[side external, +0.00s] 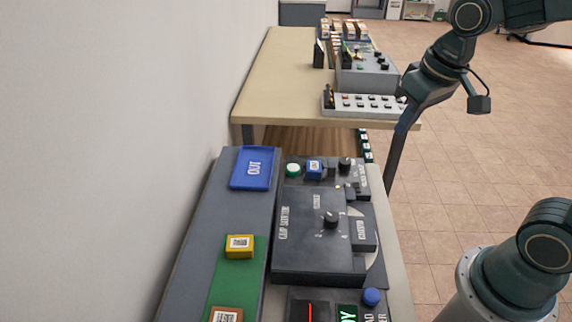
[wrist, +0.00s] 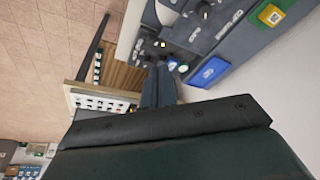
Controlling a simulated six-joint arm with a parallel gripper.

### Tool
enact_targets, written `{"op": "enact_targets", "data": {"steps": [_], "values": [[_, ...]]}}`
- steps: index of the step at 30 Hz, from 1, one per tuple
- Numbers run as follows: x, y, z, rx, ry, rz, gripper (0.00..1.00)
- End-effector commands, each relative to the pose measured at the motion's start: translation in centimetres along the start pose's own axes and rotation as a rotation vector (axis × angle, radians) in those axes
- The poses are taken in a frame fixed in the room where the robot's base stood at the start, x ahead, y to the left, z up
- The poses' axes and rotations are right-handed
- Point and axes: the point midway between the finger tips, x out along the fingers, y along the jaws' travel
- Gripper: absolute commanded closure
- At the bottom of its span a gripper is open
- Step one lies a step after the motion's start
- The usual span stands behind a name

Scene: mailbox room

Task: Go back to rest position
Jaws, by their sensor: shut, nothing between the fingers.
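My gripper (side external: 402,124) is in the upper right of the side external view, pointing down and left. Its blue-grey fingers are closed together and hold nothing. They are beside the right edge of the far table, in front of the grey button panel's right end in this view. In the wrist view the closed fingers (wrist: 158,72) extend up from the dark gripper body, which fills the lower part. No marker for a rest position shows.
The near console carries a blue OUT tray (side external: 254,168), a yellow box (side external: 240,246), a brown box (side external: 226,314) and a dark sorter unit (side external: 318,235) with knobs. The far table (side external: 275,75) holds a white button panel (side external: 365,106) and devices. Tiled floor (side external: 500,160) lies open at right.

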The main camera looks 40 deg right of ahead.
Motion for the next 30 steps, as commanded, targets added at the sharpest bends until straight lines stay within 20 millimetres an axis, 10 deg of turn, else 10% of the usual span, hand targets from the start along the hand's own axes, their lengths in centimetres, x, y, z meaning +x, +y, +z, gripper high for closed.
{"op": "enact_targets", "data": {"steps": [16,30], "values": [[-5.2,-0.2,7.4,-0.086,0.168,-0.019,1.00],[-5.6,-0.2,8.7,-0.103,0.195,-0.022,1.00]]}}
